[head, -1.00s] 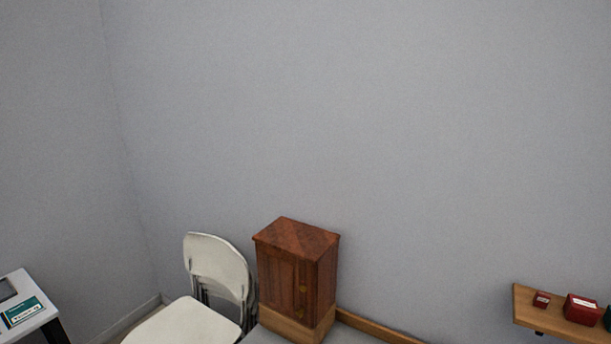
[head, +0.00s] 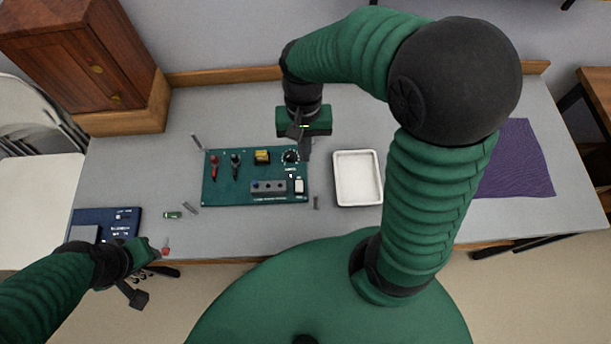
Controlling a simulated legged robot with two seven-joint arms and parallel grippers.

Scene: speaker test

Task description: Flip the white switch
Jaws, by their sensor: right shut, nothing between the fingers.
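In the head view a dark green panel (head: 232,188) lies on the grey table. The small white switch (head: 299,187) sits near its lower right corner. My right gripper (head: 305,147) is shut and empty, near the panel's upper right corner beside a black dial (head: 290,156). It is up and away from the white switch, which is uncovered.
Red and black levers (head: 235,163) and a yellow part (head: 262,157) share the panel. A white tray (head: 344,193) stands right of it. A blue board (head: 126,218) lies left, a purple cloth (head: 520,170) right. A wooden cabinet (head: 75,60) stands at the back left.

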